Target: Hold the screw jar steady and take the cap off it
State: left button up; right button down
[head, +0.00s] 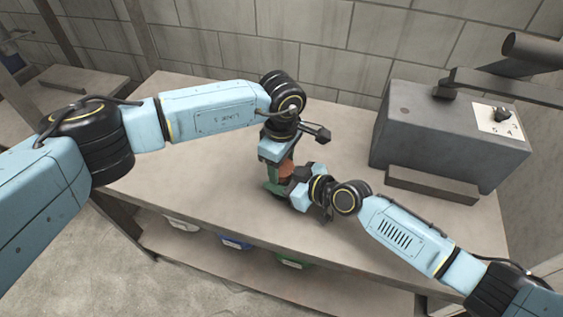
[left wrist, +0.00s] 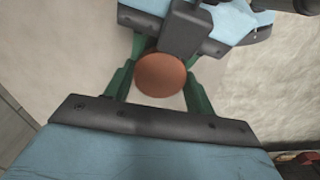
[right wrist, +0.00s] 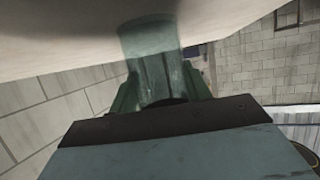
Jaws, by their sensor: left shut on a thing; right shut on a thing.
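The screw jar (right wrist: 150,38) shows in the right wrist view as a pale green, see-through cylinder. My right gripper (right wrist: 158,82) is shut on it from the side, with green fingers around it. The cap (left wrist: 160,75) is a round, orange-brown disc seen from above in the left wrist view. My left gripper (left wrist: 160,82) points down from above and is shut on the cap, one green finger on each side. In the head view the cap (head: 286,169) shows between the two grippers, and the jar is mostly hidden. I cannot tell whether the cap still sits on the jar.
Both grippers are close together over the workbench (head: 200,170). A grey metal box (head: 435,140) with a dial plate stands at the back right, with a low ledge (head: 430,185) before it. Several bins sit on the shelf below. The bench left of the grippers is clear.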

pick_arm(q)
jog(key=n, duration=0.4)
jog(key=shift+r, duration=0.25)
dwell(0.4)
jog(key=shift+r, duration=0.85)
jog(key=shift+r, duration=2.05)
pick_arm(e)
jog(key=c, duration=0.6)
grip_release()
